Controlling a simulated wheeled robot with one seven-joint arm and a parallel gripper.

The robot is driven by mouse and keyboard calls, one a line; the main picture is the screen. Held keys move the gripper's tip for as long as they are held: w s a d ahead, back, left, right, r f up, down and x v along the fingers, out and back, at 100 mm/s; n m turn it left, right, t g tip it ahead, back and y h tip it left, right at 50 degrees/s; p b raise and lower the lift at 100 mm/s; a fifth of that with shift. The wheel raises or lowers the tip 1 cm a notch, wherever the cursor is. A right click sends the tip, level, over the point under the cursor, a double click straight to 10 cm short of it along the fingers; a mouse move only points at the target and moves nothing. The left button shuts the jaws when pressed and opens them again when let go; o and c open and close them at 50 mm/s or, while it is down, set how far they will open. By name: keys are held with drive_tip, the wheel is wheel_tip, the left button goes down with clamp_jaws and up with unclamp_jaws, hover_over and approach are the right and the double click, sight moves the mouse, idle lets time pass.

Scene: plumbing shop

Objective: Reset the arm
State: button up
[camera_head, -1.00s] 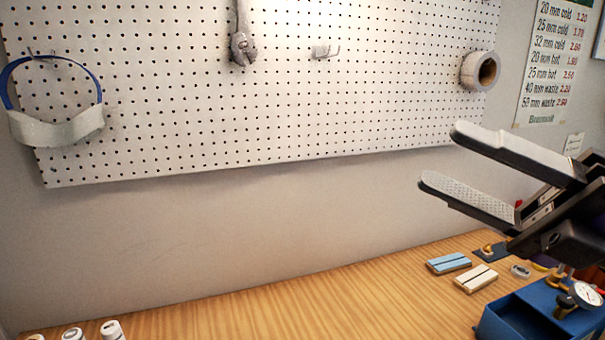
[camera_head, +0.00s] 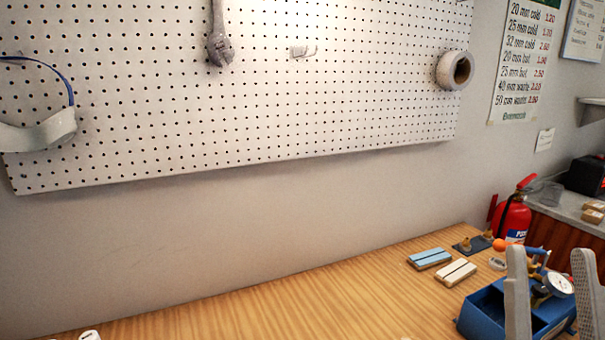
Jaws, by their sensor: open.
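My gripper (camera_head: 551,268) is at the lower right of the head view, with its two grey fingers pointing up and spread apart. It is open, and nothing shows between the fingers except the scene behind them. The fingers overlap the blue tool tray with a dial gauge (camera_head: 484,311) in the picture; I cannot tell how far apart they are in depth. The rest of my arm is out of the frame.
A wooden bench (camera_head: 300,290) is mostly bare in the middle. A blue block (camera_head: 430,258) and a cream block (camera_head: 456,272) lie towards the right. A red fire extinguisher (camera_head: 513,219) stands behind. A pegboard (camera_head: 250,110) holds a wrench (camera_head: 219,45) and a tape roll (camera_head: 454,70).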

drive_tip(key=s+a+f+m+g+y, duration=0.15)
drive_tip(key=s+f+g, duration=0.25)
drive_tip(key=f, duration=0.6)
drive_tip(key=s+a+f+m+g, duration=0.1)
drive_tip(key=s+a+f+g, duration=0.3)
drive_tip(key=f, duration=0.7)
drive_tip(key=s+a+f+n+g+y, duration=0.1)
drive_tip(key=s+f+n+g+y, duration=0.1)
drive_tip(key=s+f, duration=0.3)
drive_tip(key=s+a+f+n+g+y, duration=0.1)
drive_tip(key=s+f, duration=0.4)
drive_tip(key=s, duration=0.6)
drive_tip(key=n+g+y, duration=0.1)
drive_tip(key=y, duration=0.1)
drive_tip(key=shift+f+y, duration=0.15)
drive_tip(key=shift+y, duration=0.2)
drive_tip(key=shift+w, duration=0.1)
drive_tip(key=shift+c, duration=0.4)
